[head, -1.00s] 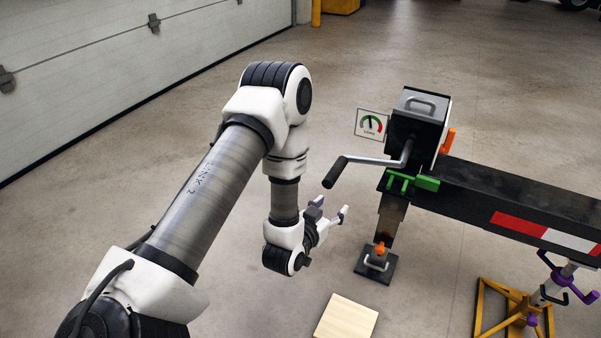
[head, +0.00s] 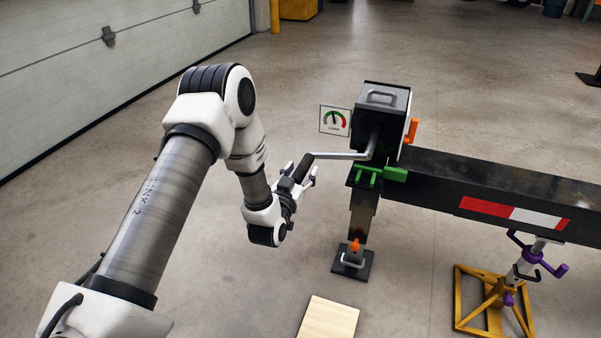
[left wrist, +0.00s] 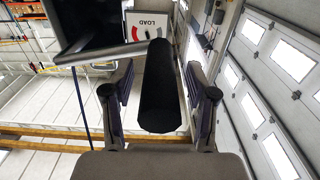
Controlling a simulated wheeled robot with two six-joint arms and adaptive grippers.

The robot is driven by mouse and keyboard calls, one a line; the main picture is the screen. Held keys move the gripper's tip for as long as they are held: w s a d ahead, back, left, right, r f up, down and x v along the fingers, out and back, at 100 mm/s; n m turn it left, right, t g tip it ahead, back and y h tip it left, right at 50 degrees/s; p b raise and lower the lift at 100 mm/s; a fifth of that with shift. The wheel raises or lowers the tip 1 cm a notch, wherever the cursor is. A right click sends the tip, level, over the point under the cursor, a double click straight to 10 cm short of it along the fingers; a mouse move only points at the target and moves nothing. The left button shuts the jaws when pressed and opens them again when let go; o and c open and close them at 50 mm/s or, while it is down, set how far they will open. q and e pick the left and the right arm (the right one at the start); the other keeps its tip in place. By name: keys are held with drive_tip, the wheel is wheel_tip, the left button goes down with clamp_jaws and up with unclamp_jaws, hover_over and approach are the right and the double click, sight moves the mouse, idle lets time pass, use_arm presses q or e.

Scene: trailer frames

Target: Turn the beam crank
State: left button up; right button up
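The beam crank has a grey metal arm (head: 343,155) and a black handle (head: 302,168), which points out to the left of the box (head: 387,112) on the beam's end. My left gripper (head: 301,173) is at the black handle. In the left wrist view, the handle (left wrist: 161,90) lies between the two open fingers (left wrist: 160,103), with a narrow gap showing on each side. The crank arm (left wrist: 100,54) runs off to the left there. A load gauge (head: 335,121) stands beside the box and shows partly in the left wrist view (left wrist: 146,27). My right gripper is out of view.
The dark beam (head: 480,183) with a red and white marking extends right. Below its end is a foot plate (head: 352,268). A yellow stand (head: 490,305) is at lower right, and a wooden board (head: 328,319) lies on the floor in front. Floor on the left is clear.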

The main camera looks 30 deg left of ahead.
use_arm(q)
clamp_jaws()
